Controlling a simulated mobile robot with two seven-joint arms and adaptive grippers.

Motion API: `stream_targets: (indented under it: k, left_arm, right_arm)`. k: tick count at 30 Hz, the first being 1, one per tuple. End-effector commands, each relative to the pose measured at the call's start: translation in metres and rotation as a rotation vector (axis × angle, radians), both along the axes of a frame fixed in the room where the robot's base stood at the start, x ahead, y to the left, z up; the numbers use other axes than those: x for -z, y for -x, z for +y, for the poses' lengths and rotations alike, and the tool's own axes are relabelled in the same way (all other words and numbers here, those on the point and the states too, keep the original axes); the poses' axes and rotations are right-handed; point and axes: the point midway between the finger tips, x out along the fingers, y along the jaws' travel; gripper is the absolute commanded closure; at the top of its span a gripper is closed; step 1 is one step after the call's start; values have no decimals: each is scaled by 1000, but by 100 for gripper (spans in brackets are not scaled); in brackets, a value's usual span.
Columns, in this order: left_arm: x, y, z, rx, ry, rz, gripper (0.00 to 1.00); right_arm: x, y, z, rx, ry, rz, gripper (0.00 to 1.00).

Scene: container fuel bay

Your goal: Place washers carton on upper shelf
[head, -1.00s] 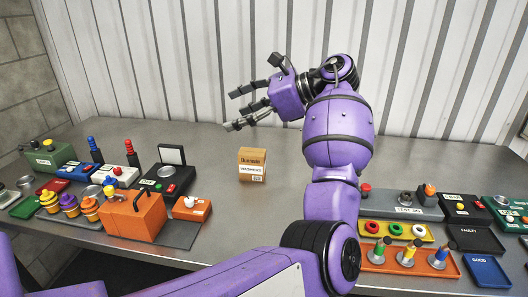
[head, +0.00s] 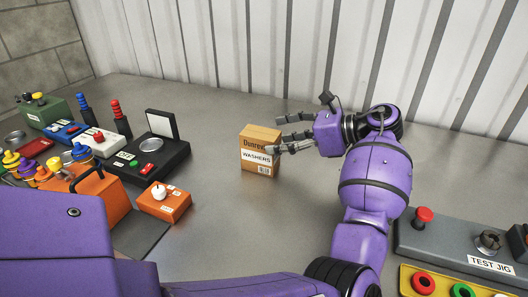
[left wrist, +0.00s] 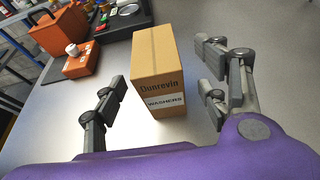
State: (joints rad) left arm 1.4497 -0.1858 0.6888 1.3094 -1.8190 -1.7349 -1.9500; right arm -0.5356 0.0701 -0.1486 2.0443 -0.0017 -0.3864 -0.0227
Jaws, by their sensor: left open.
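The washers carton (head: 257,158) is a small tan box with a white label reading WASHERS, standing upright on the grey bench. My left gripper (head: 277,133) reaches in from the right, its fingers spread at the carton's right side and overlapping it in the head view. In the left wrist view the carton (left wrist: 158,72) stands between the open fingers of the gripper (left wrist: 160,72), with a visible gap on each side. Part of the carton's right side is hidden by the fingers in the head view. No upper shelf is in view. My right gripper is not in view.
An orange box (head: 165,201) with a white knob and a black device (head: 150,158) stand left of the carton. A grey test jig (head: 460,245) lies at the right, by my arm. Bare bench surrounds the carton, with a corrugated wall (head: 330,60) behind.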

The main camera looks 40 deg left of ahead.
Motion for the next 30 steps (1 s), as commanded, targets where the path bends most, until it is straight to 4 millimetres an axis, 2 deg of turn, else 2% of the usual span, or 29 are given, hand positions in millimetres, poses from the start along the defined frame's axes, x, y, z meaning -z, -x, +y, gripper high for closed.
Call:
stream_targets:
  k: [12,21,30]
  left_arm:
    - [16,15,50,0,1,0,33]
    - [18,15,55,1,0,1,33]
    - [18,15,54,0,0,0,72]
  right_arm:
    - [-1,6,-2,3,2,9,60]
    - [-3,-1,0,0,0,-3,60]
    - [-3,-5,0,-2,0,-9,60]
